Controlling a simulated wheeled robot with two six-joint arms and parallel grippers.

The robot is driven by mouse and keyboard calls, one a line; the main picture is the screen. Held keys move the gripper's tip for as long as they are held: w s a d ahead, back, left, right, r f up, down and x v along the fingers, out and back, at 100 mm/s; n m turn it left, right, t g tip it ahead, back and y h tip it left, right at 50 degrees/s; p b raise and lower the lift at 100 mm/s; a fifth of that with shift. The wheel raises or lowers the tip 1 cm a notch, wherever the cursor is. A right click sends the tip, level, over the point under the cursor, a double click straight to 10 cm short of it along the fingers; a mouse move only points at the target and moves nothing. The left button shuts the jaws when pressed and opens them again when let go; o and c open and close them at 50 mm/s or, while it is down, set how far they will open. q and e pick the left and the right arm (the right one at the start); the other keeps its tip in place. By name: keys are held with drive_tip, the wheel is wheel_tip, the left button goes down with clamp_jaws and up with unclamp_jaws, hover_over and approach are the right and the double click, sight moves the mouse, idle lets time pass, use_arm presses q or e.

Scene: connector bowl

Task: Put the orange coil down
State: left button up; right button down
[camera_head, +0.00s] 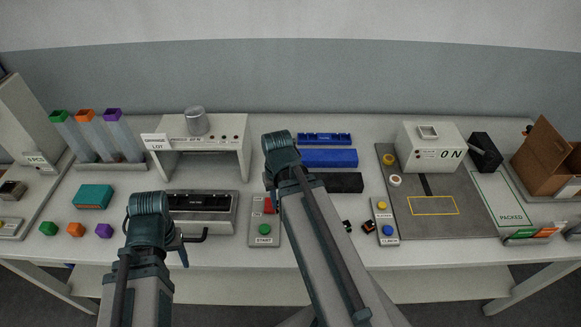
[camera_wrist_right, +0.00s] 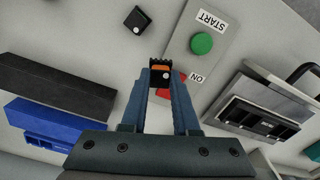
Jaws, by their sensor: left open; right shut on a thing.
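My right gripper (camera_wrist_right: 160,78) is shut on a small black piece with an orange face, which I take to be the orange coil (camera_wrist_right: 160,68), in the right wrist view. The coil is between the fingertips, in front of the red switch of the START panel in that picture; its height above the table is unclear. In the head view my right arm hides this gripper and the coil. My left gripper (camera_head: 183,257) is open, mostly hidden behind its own wrist, near the front of the grey fixture (camera_head: 208,222).
The START panel (camera_head: 264,239) has a green button and a red switch. Small dark pieces (camera_head: 369,226) lie right of my right arm; one dark piece (camera_wrist_right: 137,19) shows in the wrist view. Blue (camera_head: 328,157) and black (camera_head: 343,182) blocks lie behind.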

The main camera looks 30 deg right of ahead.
sight(182, 267)
use_arm(q)
drive_tip(key=shift+w+d, duration=0.15)
drive_tip(key=shift+d, duration=0.35)
use_arm(e)
drive_tip(key=m, duration=0.3)
drive_tip(key=shift+s+m, duration=0.1)
drive_tip(key=shift+m, duration=0.3)
drive_tip(key=w+d, duration=0.2)
drive_tip(key=w, duration=0.2)
drive_tip(key=w+d+f+b, duration=0.1)
drive_tip(key=w+d, duration=0.2)
drive_tip(key=w, duration=0.1)
drive_tip(key=w+d, duration=0.3)
drive_tip(key=w, duration=0.2)
drive_tip(key=shift+w+d+f, duration=0.1)
drive_tip(key=shift+f, duration=0.05)
drive_tip(key=shift+w+d, duration=0.3)
drive_tip(key=shift+w, duration=0.15)
use_arm(q)
wheel_tip(182, 267, down, 5)
drive_tip(key=b, duration=0.4)
use_arm(e)
drive_tip(key=f, duration=0.3)
drive_tip(key=shift+s+a+f, duration=0.1)
drive_tip(key=shift+s+f, duration=0.1)
drive_tip(key=shift+f, duration=0.1)
